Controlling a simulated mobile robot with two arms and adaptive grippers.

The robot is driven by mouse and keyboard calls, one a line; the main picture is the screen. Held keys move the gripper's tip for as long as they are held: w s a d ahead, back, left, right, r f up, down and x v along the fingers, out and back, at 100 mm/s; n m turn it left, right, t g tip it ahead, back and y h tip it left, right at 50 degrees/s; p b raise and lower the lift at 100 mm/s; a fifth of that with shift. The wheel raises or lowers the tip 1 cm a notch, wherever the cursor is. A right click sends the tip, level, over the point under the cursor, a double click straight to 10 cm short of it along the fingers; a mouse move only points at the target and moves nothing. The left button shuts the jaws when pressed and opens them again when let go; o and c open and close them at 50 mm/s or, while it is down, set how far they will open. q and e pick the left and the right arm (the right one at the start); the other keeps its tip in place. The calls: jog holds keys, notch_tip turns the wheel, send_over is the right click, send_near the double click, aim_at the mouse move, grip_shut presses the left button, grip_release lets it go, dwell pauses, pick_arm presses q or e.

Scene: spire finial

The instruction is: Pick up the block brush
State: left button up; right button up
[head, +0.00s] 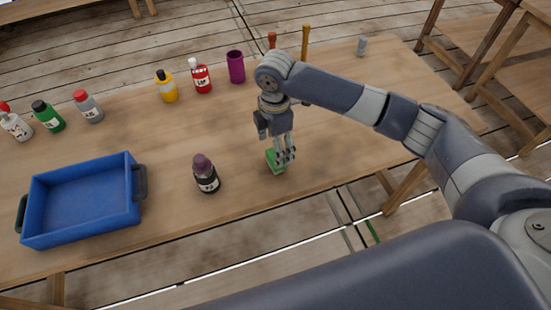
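A small green block (275,162), which looks like the block brush, lies on the wooden table near its front edge. My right gripper (286,157) points down at it from above, with its fingertips over the block's right part. The fingers hide some of the block. I cannot tell whether they are closed on it or only beside it. My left gripper is not in view.
A dark bottle with a purple cap (206,175) stands left of the green block. A blue tray (84,236) sits at the left. Several bottles and a purple cup (236,66) line the back.

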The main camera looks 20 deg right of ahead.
notch_tip(320, 180, down, 5)
jog(key=shift+s+f+p, duration=0.1)
jog(key=shift+p, duration=0.5)
jog(key=shift+c, duration=0.5)
jog(key=c, duration=1)
